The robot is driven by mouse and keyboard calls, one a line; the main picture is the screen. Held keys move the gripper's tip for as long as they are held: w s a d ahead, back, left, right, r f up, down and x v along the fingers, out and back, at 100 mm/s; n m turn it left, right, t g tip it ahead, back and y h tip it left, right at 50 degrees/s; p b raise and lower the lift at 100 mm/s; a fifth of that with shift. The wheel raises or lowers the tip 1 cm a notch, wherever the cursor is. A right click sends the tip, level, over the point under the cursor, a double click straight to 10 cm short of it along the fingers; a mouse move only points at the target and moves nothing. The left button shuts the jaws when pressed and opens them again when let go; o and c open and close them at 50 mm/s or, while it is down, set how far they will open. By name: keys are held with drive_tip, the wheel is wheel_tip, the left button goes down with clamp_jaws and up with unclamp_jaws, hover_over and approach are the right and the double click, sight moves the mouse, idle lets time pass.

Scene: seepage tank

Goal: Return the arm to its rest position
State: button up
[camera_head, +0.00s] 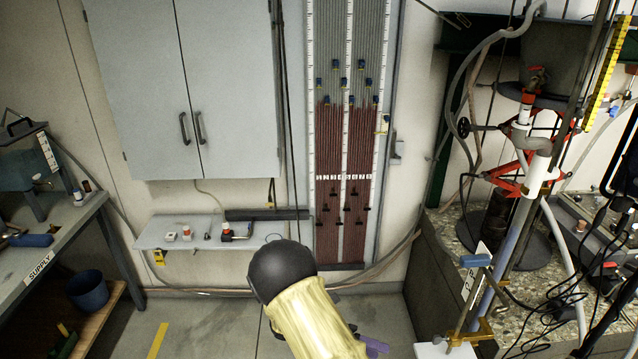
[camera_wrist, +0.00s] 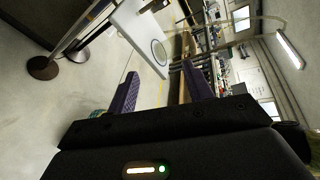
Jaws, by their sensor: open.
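My arm (camera_head: 305,305) shows at the bottom centre of the head view, with a dark round joint and a pale yellow sleeve. In the head view, only a small purple part of my gripper (camera_head: 374,345) shows at the bottom. In the wrist view, my gripper (camera_wrist: 160,88) has two purple fingers standing well apart. Nothing is between them. The fingers point out into the room, which appears tilted.
A wall shelf (camera_head: 160,236) with small fittings hangs below a grey cabinet (camera_head: 190,90). A manometer panel (camera_head: 345,140) is on the wall. The supply bench (camera_head: 60,240) is left; a tank with pipes (camera_head: 470,260) is right. Floor between is clear.

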drive_tip(key=s+d+r+m+t+y, duration=0.1)
drive_tip(key=s+r+m+y, duration=0.4)
drive_tip(key=m, duration=1)
drive_tip(key=s+d+r+m+t+y, duration=0.2)
drive_tip(key=s+r+m+t+y, duration=0.2)
drive_tip(key=r+m+y, duration=0.4)
drive_tip(key=m+y, duration=0.1)
drive_tip(key=m, duration=0.6)
drive_tip(key=shift+s+r+m, duration=0.15)
drive_tip(key=shift+s+m, duration=0.25)
drive_tip(key=shift+w, duration=0.1)
